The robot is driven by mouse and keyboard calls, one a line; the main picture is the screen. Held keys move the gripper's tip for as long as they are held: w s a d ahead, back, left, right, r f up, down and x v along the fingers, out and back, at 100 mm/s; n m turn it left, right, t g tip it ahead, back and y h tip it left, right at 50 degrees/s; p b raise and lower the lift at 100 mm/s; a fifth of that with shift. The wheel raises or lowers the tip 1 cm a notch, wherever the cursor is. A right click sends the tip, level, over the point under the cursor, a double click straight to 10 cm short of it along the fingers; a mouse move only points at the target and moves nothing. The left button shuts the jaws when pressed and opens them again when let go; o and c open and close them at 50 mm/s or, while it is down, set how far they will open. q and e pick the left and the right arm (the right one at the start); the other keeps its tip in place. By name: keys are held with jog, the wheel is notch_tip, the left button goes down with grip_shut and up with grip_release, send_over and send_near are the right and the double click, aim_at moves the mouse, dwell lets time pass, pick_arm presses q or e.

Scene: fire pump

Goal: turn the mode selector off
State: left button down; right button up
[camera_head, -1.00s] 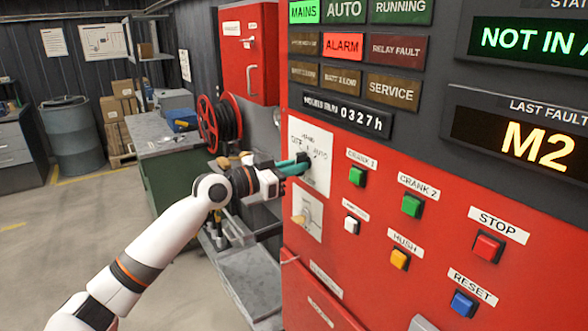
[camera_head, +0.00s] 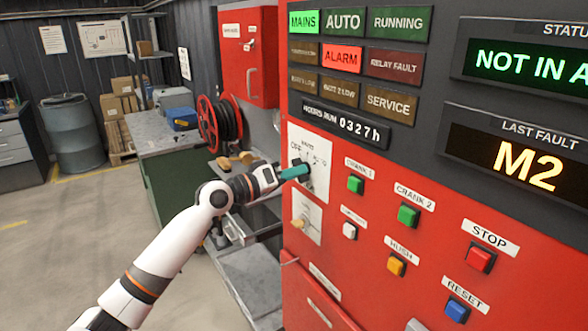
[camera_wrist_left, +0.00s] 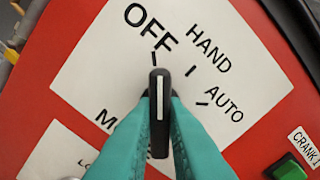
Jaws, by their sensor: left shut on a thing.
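The mode selector is a black knob with a white line (camera_wrist_left: 160,105) on a white plate (camera_wrist_left: 95,70) marked OFF, HAND and AUTO. In the left wrist view its white line points up to the OFF tick. My left gripper (camera_wrist_left: 160,125) is shut on the knob, one teal finger on each side. In the head view the left gripper (camera_head: 294,172) reaches the plate (camera_head: 318,150) from the left, and the knob (camera_head: 306,172) is partly hidden by the fingers. My right gripper is not in view.
Right of the plate are the green CRANK 1 button (camera_head: 355,184), the green CRANK 2 button (camera_head: 408,214) and the red STOP button (camera_head: 480,258). A second small plate with a knob (camera_head: 301,222) is just below. A hose reel (camera_head: 220,122) and a workbench (camera_head: 160,135) stand to the left.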

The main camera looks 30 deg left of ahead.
pick_arm(q)
jog(key=shift+n, duration=0.6)
jog(key=shift+f, duration=0.1)
jog(key=c, duration=1.5)
grip_release()
jog(key=shift+o, duration=0.2)
jog(key=b+v, duration=0.6)
jog(key=v, duration=0.6)
